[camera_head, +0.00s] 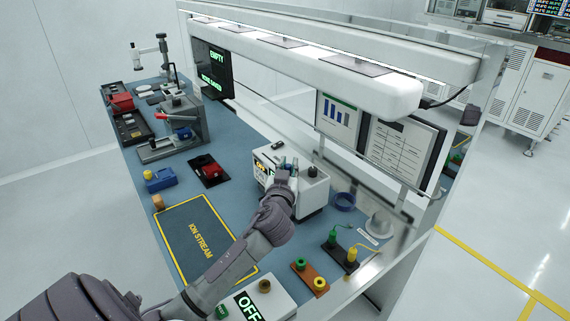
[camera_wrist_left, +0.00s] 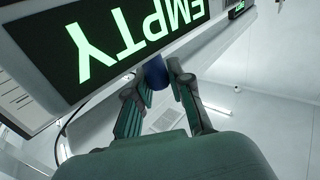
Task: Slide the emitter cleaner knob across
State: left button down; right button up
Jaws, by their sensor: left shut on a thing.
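The white box-shaped unit (camera_head: 312,194) stands on the blue bench mat, with a small lit display on its left face. My left gripper (camera_head: 286,167) is at the unit's top left. In the left wrist view, its two fingers (camera_wrist_left: 157,82) are closed around a dark blue rounded knob (camera_wrist_left: 155,72). The fingers hide the knob's sides. My right gripper does not show.
A yellow-edged "ION STREAM" mat (camera_head: 181,231) lies left of my arm. An "OFF" box (camera_head: 262,302) sits at the near edge. A blue ring (camera_head: 344,201) lies right of the unit. A dark "EMPTY" screen (camera_head: 213,72) stands behind. A lamp bar (camera_head: 330,75) hangs above.

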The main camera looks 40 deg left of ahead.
pick_arm(q)
jog(key=c, duration=1)
grip_release()
jog(key=shift+s, duration=0.1)
jog(key=v, duration=1.2)
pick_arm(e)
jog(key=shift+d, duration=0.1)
